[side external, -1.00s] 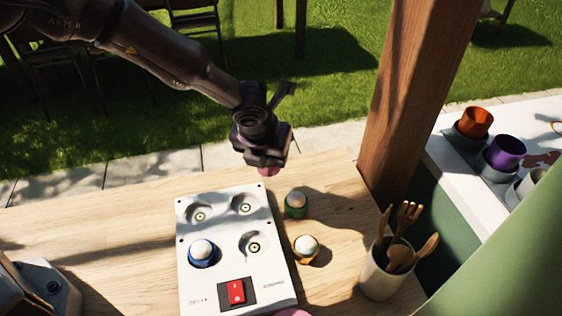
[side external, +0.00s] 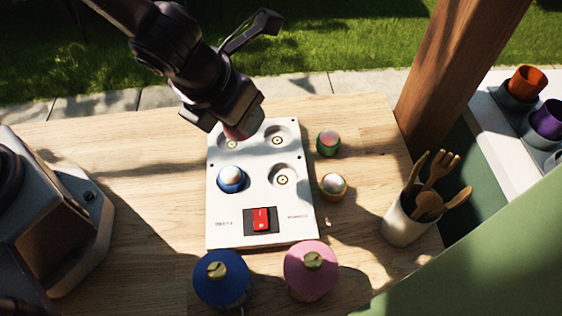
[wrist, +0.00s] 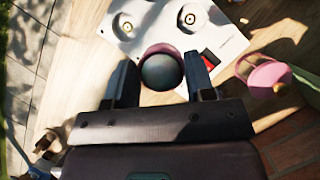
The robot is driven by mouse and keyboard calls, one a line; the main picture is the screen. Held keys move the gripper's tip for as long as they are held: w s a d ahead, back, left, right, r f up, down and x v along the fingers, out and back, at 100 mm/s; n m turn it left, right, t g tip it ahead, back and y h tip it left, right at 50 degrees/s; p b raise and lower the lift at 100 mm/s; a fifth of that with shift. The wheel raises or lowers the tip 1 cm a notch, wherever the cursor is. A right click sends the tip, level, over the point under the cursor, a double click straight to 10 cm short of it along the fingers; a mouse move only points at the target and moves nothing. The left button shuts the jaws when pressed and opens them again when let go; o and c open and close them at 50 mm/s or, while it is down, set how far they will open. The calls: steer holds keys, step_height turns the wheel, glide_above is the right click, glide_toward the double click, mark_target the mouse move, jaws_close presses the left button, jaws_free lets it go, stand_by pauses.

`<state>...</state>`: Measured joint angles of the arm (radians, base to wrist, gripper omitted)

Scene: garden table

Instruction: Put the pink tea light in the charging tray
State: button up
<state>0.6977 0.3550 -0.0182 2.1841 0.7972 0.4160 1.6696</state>
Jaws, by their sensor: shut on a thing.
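My gripper (side external: 236,118) is shut on the pink tea light (side external: 245,129) and holds it above the far left part of the charging tray (side external: 228,196). In the wrist view the tea light (wrist: 161,70), with a pink rim and a greyish dome, sits between the two fingers (wrist: 162,78). The white tray (wrist: 226,38) has round sockets and a red switch (side external: 261,219). A blue tea light (side external: 231,179) sits in the near left socket. The far right (side external: 278,140) and near right (side external: 283,180) sockets are empty. The far left socket (side external: 231,144) is partly hidden.
A green tea light (side external: 328,142) and a yellow one (side external: 333,186) stand right of the tray. Blue (side external: 222,283) and pink (side external: 311,272) round containers with brass knobs stand in front. A utensil cup (side external: 402,226) stands at the right, near a wooden post (side external: 455,75).

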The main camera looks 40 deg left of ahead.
steer(key=s+a, duration=0.3)
steer(key=s, duration=0.4)
steer(key=shift+n, duration=0.8)
steer(key=w+d+f, duration=0.2)
steer(key=w+f, duration=0.1)
steer(key=w+d+f, duration=0.3)
steer(key=w, duration=0.1)
steer(key=w+d+f, duration=0.2)
steer(key=w+f, duration=0.1)
steer(key=f, duration=0.1)
steer(key=shift+w+d+f, duration=0.1)
steer(key=shift+w+d, duration=0.05)
steer(key=shift+d, duration=0.15)
steer(key=shift+w+d+f, duration=0.1)
steer(key=shift+w+f, duration=0.05)
steer(key=shift+f, duration=0.05)
steer(key=shift+w+d+f, duration=0.1)
steer(key=shift+w+f, duration=0.1)
steer(key=shift+f, duration=1.55)
steer(key=shift+f, duration=0.15)
steer(key=o, duration=0.9)
